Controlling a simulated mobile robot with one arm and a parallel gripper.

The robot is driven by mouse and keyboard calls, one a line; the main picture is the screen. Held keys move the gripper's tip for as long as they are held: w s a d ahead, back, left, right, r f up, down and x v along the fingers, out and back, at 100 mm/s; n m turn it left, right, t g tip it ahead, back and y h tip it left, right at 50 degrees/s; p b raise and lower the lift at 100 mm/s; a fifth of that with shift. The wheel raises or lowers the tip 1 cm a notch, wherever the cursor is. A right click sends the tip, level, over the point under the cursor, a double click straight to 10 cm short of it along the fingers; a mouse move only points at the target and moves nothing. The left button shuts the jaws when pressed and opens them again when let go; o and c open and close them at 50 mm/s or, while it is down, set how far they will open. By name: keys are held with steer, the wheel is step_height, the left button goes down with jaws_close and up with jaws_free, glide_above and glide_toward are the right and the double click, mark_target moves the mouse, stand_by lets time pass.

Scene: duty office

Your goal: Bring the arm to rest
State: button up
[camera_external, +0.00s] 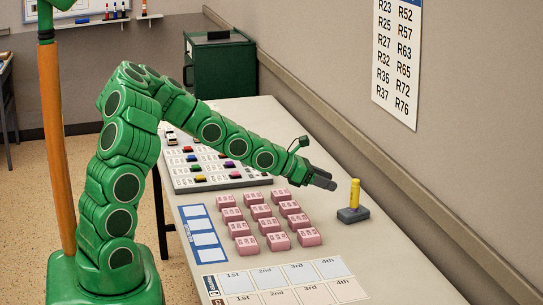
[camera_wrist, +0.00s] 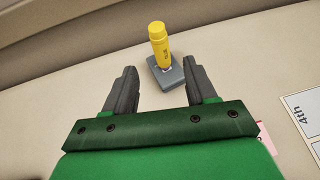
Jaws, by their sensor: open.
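My green arm (camera_external: 205,125) reaches over the table from the left in the external view, bent at the elbow. My gripper (camera_external: 331,184) is above the table and a little left of a yellow marker-like stick. In the wrist view my gripper (camera_wrist: 160,92) shows two dark fingers spread apart with nothing between them. The yellow stick (camera_external: 355,192) stands upright in a small grey base (camera_external: 352,215) on the table. The yellow stick (camera_wrist: 158,42) and the grey base (camera_wrist: 167,73) also show just beyond the fingertips, apart from them.
Several pink blocks (camera_external: 269,225) stand in rows on the table (camera_external: 400,270). A board with small coloured pieces (camera_external: 215,168) lies behind them, and printed cards (camera_external: 285,280) lie in front. A green cabinet (camera_external: 219,68) stands at the far end. The wall (camera_external: 440,150) runs close along the right.

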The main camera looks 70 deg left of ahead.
stand_by(0.4)
